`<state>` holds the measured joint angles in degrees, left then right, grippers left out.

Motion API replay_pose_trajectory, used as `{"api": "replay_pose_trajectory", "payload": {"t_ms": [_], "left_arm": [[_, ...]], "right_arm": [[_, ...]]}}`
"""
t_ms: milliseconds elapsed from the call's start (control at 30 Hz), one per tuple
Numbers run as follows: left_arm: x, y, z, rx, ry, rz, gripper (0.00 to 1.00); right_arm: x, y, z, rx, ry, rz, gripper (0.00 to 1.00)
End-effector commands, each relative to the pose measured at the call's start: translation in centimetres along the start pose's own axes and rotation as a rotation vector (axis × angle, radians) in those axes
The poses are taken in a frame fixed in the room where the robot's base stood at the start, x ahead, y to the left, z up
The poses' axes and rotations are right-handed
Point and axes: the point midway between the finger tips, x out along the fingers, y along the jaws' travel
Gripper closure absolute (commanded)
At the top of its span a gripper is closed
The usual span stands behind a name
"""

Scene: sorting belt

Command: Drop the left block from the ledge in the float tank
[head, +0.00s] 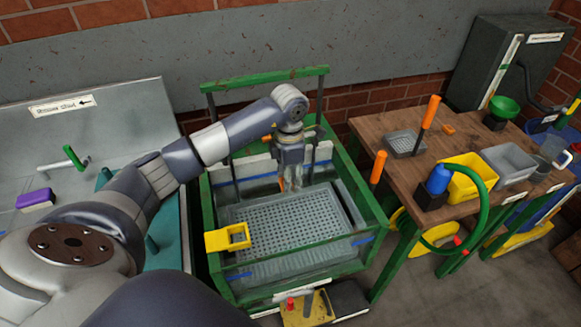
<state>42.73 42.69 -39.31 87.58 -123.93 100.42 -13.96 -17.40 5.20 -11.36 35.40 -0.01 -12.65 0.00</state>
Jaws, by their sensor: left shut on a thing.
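The float tank (217,194) is a green-framed, clear-walled tank in the middle of the head view, with a grey perforated tray (290,235) inside. My left gripper (291,184) points down over the back part of the tank. It is shut on a small block, mostly hidden by the fingers, so its colour and shape are unclear. A pale ledge (256,167) runs along the back of the tank behind the gripper. Orange-brown bits show near it, too small to make out. My right gripper is not in view.
A yellow open box (228,237) hangs at the tank's left front. A green bar (265,79) crosses above the back. A wooden bench (380,135) with bins stands to the right. A purple block-like thing (35,199) lies on the grey surface at far left.

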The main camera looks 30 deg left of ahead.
Motion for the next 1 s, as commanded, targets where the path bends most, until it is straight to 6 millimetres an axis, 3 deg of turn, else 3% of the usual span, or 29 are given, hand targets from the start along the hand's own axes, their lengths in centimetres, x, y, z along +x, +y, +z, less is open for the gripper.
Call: {"api": "replay_pose_trajectory", "payload": {"t_ms": [67, 233, 500, 800, 1000], "left_arm": [[-0.2, 0.0, -0.1, 0.001, 0.004, -0.001, 0.85], [0.8, 0.1, -0.2, 0.002, 0.007, 0.0, 0.85], [4.2, 0.0, -0.1, 0.002, 0.005, -0.001, 0.85], [8.2, 0.0, -0.2, 0.002, 0.006, -0.001, 0.85], [9.7, 0.1, -0.2, 0.002, 0.005, 0.0, 0.85]], "right_arm": [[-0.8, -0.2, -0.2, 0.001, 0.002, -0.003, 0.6], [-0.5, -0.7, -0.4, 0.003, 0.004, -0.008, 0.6], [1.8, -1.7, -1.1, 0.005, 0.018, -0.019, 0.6], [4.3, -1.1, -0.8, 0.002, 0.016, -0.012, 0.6], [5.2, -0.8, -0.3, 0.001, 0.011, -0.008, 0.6]]}}
